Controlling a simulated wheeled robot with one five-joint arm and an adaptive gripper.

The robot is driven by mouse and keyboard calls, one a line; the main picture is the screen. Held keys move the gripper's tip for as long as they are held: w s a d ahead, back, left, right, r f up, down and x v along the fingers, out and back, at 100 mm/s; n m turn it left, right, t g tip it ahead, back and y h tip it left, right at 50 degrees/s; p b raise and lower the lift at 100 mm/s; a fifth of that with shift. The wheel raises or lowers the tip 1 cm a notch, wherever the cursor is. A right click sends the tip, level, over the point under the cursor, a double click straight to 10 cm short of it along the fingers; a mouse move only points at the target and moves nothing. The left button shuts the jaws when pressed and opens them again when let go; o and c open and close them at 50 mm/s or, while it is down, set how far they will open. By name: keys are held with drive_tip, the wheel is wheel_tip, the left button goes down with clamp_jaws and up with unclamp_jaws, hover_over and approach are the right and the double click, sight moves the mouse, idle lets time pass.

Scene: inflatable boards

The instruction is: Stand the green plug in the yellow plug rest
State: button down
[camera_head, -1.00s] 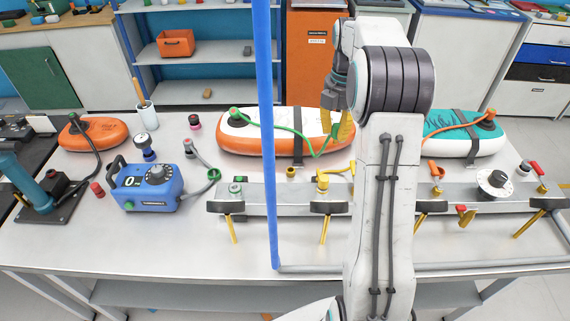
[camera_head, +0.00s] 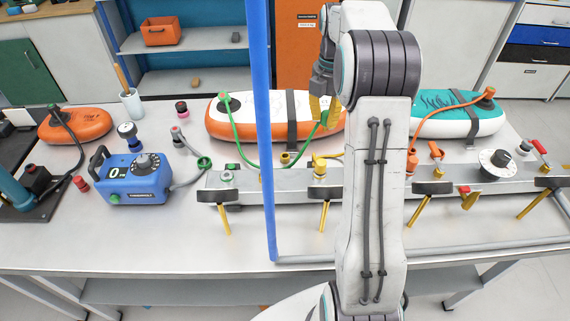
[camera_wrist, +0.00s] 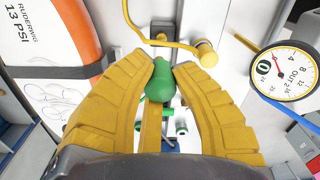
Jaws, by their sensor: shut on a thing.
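My gripper (camera_head: 325,110), with ridged yellow fingers, is shut on the green plug (camera_head: 327,119). It holds the plug up in front of the right part of the orange-and-white board. In the wrist view the green plug (camera_wrist: 160,80) sits between the fingertips. A green hose (camera_head: 238,145) hangs in a curve from the board's valve and rises to the plug.
The metal rail (camera_head: 290,184) carries a yellow fitting (camera_head: 320,167), an orange fitting (camera_head: 436,150) and a dial (camera_head: 497,162). A blue upright pole (camera_head: 265,130) stands in front. A blue pump box (camera_head: 132,180) is at left. The orange-and-white board (camera_head: 290,130) lies behind the rail.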

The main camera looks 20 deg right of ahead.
sight(324, 130)
drive_tip(key=shift+w+f+b, duration=0.1)
drive_tip(key=shift+f+b, duration=2.45)
drive_tip(key=shift+f, duration=0.45)
drive_tip(key=w+a+f, duration=0.2)
drive_tip(key=w, duration=0.1)
drive_tip(key=w+a+f+p, duration=0.1)
drive_tip(key=w+a+f, duration=0.1)
drive_tip(key=w, duration=0.1)
drive_tip(key=w+a+f+p, duration=0.1)
drive_tip(key=w+a+f, duration=0.2)
drive_tip(key=shift+w, duration=0.1)
drive_tip(key=shift+f, duration=2)
drive_tip(key=c, duration=1.2)
unclamp_jaws()
drive_tip(key=shift+f, duration=0.1)
drive_tip(key=shift+o, duration=0.2)
